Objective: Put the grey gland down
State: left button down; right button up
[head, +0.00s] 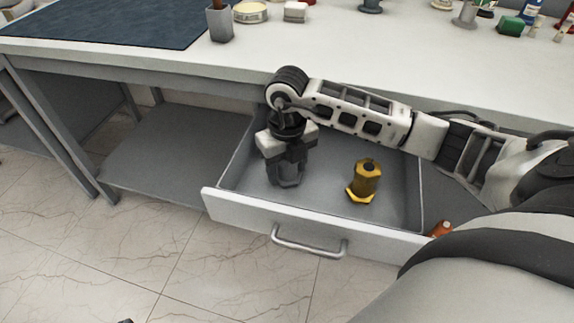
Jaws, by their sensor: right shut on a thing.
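The grey gland (286,178) is inside the open drawer, at its left part. My right gripper (286,163) points down into the drawer and is shut on the gland's upper part. The gland looks upright; I cannot tell whether its base touches the drawer floor. The drawer (323,205) is pulled out below the table and has a white front. My left gripper is not in view.
A yellow gland-like part (363,182) stands in the drawer to the right of the grey gland. The table (330,48) above holds a dark mat (110,25), a grey pen cup (220,24) and several small items. Bare drawer floor lies between the two parts.

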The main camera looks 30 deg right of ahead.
jog(key=o, duration=0.6)
jog(key=shift+f, duration=0.15)
jog(key=o, duration=0.4)
jog(key=shift+r, duration=0.35)
notch_tip(320, 180, up, 12)
jog(key=shift+f+p, duration=0.15)
jog(key=shift+p, duration=0.25)
